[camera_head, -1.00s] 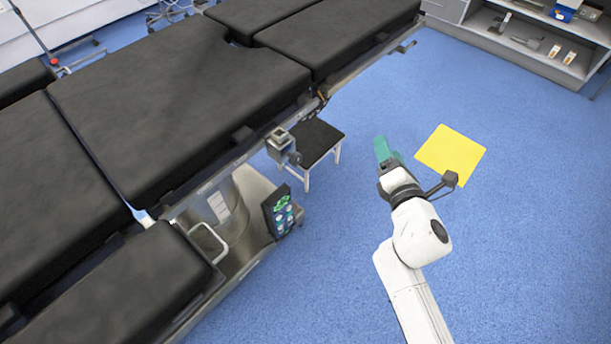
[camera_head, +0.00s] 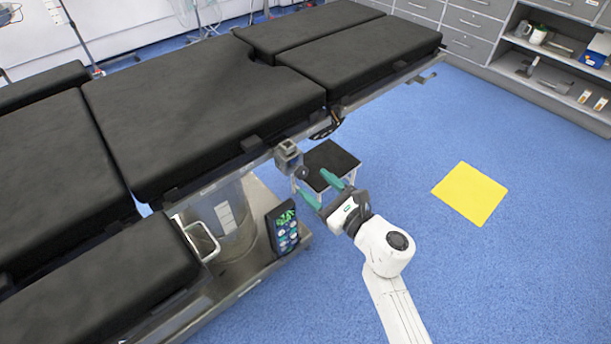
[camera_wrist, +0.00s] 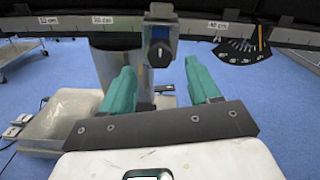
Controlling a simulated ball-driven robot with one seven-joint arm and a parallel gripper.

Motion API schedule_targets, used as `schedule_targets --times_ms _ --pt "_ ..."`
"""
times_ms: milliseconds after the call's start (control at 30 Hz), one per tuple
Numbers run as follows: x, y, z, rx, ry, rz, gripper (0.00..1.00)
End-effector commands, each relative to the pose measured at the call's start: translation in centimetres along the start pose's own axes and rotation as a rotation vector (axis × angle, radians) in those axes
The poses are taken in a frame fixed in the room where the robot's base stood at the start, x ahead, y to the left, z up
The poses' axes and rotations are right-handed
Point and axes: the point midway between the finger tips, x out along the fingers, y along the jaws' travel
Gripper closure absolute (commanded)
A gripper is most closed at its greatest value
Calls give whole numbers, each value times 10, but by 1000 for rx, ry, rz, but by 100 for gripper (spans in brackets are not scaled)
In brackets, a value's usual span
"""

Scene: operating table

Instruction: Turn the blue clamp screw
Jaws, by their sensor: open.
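The clamp (camera_head: 288,157) is a grey metal block on the side rail of the operating table. Its screw, a dark round knob (camera_head: 303,172), faces my arm. In the wrist view the clamp (camera_wrist: 160,15) hangs from the rail, with a blue patch above the dark knob (camera_wrist: 159,54), which bears a pale mark. My gripper (camera_head: 318,188) is open, its two teal fingers spread just in front of the clamp. In the wrist view the open gripper (camera_wrist: 160,78) has one finger on either side of the knob's line, with the knob beyond the tips. I see no contact.
The black operating table (camera_head: 200,100) fills the left side. A small black-topped stool (camera_head: 331,160) stands behind my gripper. An angle scale (camera_wrist: 243,48) hangs right of the clamp.

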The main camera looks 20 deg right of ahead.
Motion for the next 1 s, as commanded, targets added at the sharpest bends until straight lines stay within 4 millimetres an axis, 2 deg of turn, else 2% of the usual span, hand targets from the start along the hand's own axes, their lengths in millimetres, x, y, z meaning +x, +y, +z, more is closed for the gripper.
schedule_targets --times_ms 100,300,667,767,1000 --pt "21 0 0 1 -1 1 39" --pt "42 0 0 3 0 0 39" --pt "48 0 0 2 0 -1 39" --pt "47 0 0 2 0 -1 45" --pt "47 0 0 2 0 -1 68"
